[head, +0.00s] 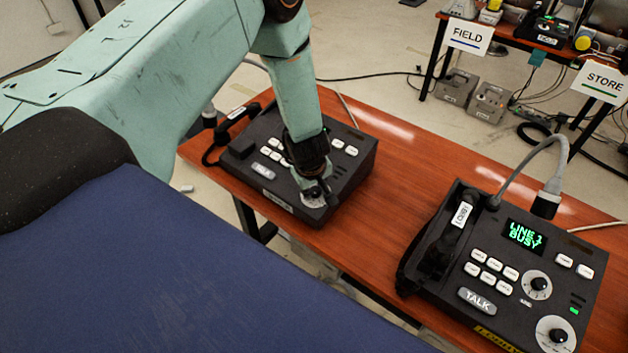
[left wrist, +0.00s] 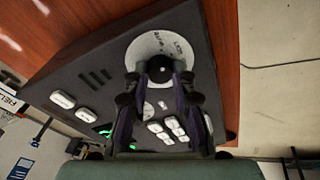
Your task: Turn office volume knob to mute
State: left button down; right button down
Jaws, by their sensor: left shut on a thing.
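A dark paging phone (head: 345,165) stands on the left part of the wooden table, with a handset (head: 232,130) at its left side. Its name label is not readable. My left gripper (head: 317,188) reaches down to its near right corner, over a round white dial plate (head: 309,200). In the left wrist view the fingers (left wrist: 160,80) are shut on the dark round knob (left wrist: 160,67) at the middle of the white dial (left wrist: 142,50). The fingers hide part of the dial, and I cannot tell the knob's setting. My right gripper is not in view.
A second phone (head: 525,262), labelled LOBBY, stands to the right, its screen reading LINE 1 BUSY. The wooden tabletop (head: 400,185) between the phones is clear. Signs FIELD (head: 467,37) and STORE (head: 600,82) hang at another table at the back.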

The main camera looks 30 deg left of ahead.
pick_arm(q)
jog(key=shift+s+d+n+p, duration=0.1)
jog(key=shift+s+n+p, duration=0.05)
jog(key=shift+n+p, duration=0.7)
jog(key=shift+f, duration=0.1)
jog(key=c, duration=1.1)
grip_release()
jog(key=shift+r, duration=0.2)
jog(key=v, duration=1.1)
jog(key=shift+r, duration=0.45)
